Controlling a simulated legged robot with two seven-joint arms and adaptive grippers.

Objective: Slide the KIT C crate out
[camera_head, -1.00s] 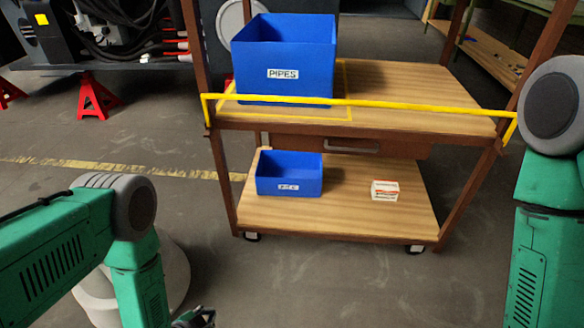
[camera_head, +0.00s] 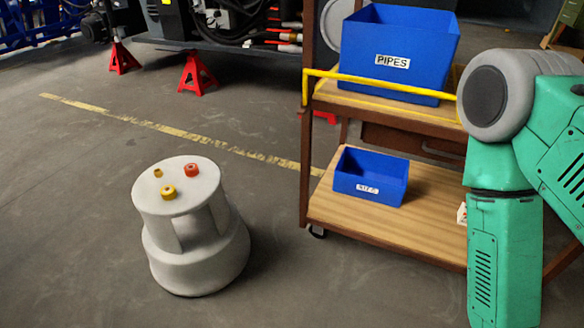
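A small open blue crate (camera_head: 371,177) sits on the lower shelf of the cart, near its left end. Its small white label is hard to read; it appears to be the KIT C crate. The crate's inside looks empty from what shows. My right arm comes in at the right and hides the right part of the cart. Its gripper is outside the picture. My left arm and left gripper are not in the picture.
A larger blue PIPES crate (camera_head: 398,53) stands on the upper shelf behind a yellow rail (camera_head: 380,82). A white step stool (camera_head: 192,230) carrying small yellow and red parts stands left of the cart. A white box (camera_head: 462,213) is mostly hidden by my arm. Floor between is clear.

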